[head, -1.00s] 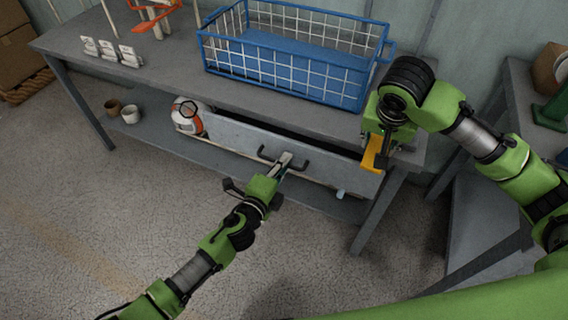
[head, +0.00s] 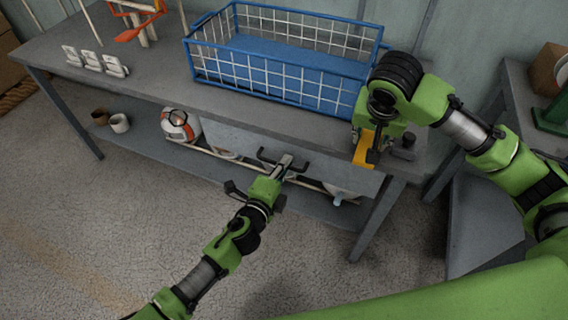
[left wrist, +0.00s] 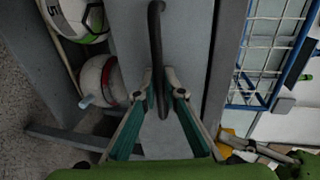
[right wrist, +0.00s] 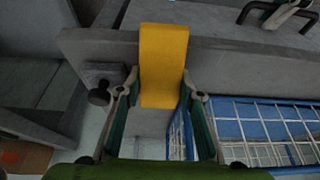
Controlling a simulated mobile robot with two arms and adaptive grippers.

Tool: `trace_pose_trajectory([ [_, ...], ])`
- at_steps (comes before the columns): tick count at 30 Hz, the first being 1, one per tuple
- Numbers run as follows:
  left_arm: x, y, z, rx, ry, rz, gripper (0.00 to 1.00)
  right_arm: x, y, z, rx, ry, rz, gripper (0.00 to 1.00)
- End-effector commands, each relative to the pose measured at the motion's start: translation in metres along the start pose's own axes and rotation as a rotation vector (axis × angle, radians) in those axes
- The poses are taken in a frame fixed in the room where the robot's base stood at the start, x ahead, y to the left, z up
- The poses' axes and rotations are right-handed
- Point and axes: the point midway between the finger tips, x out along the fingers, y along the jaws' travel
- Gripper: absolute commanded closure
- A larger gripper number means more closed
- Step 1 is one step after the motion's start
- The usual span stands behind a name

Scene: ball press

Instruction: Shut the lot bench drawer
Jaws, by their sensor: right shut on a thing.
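The lot bench drawer's grey front panel (head: 240,140) is under the bench top, close to its front edge; I cannot tell whether it is flush. Its dark bar handle (head: 303,166) also shows in the left wrist view (left wrist: 155,35). My left gripper (head: 287,162) is at the handle, with its fingertips on either side of the bar (left wrist: 160,78); whether they clamp it is unclear.
A blue wire basket (head: 270,86) stands on the bench top (head: 150,85). Below, a ball (head: 180,125) and two cups (head: 119,123) are on the lower shelf. A bench leg (head: 378,220) stands at the right. The floor in front is clear.

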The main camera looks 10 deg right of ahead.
Motion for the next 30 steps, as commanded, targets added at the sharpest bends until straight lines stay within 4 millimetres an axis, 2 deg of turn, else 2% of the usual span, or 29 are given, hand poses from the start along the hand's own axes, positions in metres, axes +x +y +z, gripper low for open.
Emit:
trace_pose_trajectory([
  [9, 0.000, -0.002, -0.001, 0.001, 0.002, -0.004, 0.86, -0.001, 0.000, 0.000, 0.000, 0.001, -0.001, 0.91],
  [13, -0.009, -0.001, 0.000, 0.002, 0.003, -0.003, 0.86, -0.001, 0.000, 0.000, 0.000, 0.001, -0.001, 0.91],
  [17, -0.029, 0.000, 0.000, 0.001, 0.003, -0.002, 0.86, -0.001, 0.000, 0.000, 0.000, 0.001, -0.001, 0.91],
  [24, -0.080, 0.000, -0.001, -0.001, 0.004, -0.001, 0.86, -0.001, 0.000, 0.000, 0.000, 0.001, -0.001, 0.91],
  [30, -0.110, 0.000, -0.001, -0.001, 0.003, -0.001, 0.86, -0.001, 0.000, 0.000, 0.000, 0.001, -0.001, 0.91],
])
